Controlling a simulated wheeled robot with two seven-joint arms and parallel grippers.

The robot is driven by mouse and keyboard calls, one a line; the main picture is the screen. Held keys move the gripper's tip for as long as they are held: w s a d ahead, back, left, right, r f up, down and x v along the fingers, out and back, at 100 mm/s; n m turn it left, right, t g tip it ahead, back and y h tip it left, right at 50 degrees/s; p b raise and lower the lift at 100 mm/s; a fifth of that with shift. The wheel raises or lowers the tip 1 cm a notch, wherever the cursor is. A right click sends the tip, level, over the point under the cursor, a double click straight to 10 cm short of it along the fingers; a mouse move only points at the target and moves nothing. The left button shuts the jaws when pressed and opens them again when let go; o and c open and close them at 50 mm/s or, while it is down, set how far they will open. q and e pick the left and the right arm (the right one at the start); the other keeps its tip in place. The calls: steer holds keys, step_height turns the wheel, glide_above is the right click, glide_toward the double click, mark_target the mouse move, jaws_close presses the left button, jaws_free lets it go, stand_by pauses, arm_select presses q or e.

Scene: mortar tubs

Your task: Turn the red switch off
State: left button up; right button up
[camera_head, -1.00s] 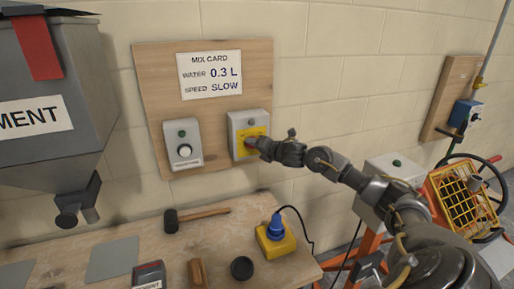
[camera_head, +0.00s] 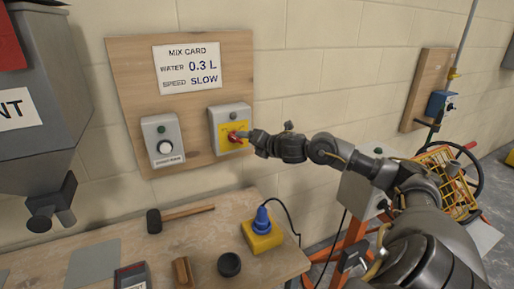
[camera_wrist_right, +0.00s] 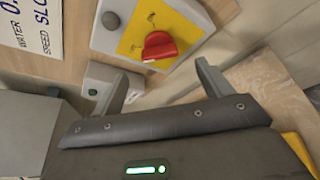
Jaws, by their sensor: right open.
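The red switch (camera_head: 238,136) is a rotary knob on a yellow plate of a grey box (camera_head: 216,128), mounted on a wooden wall board. In the right wrist view the red switch (camera_wrist_right: 160,46) lies beyond the fingertips, roughly between them in the picture, with clear space around it. My right gripper (camera_head: 257,139) is just right of the knob in the head view; its fingers (camera_wrist_right: 163,85) are open and empty. Whether a finger touches the knob cannot be told from the head view. My left gripper is not in view.
Below, the bench (camera_head: 205,228) carries a mallet (camera_head: 180,215), a yellow block with a blue plug (camera_head: 262,230) and a dark round piece (camera_head: 229,265). A hopper (camera_head: 35,120) stands left.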

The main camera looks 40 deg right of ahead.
steer(key=b+v, duration=0.1)
steer(key=v, duration=0.3)
steer(key=shift+a, duration=0.1)
steer(key=shift+r, duration=0.1)
stand_by(0.5)
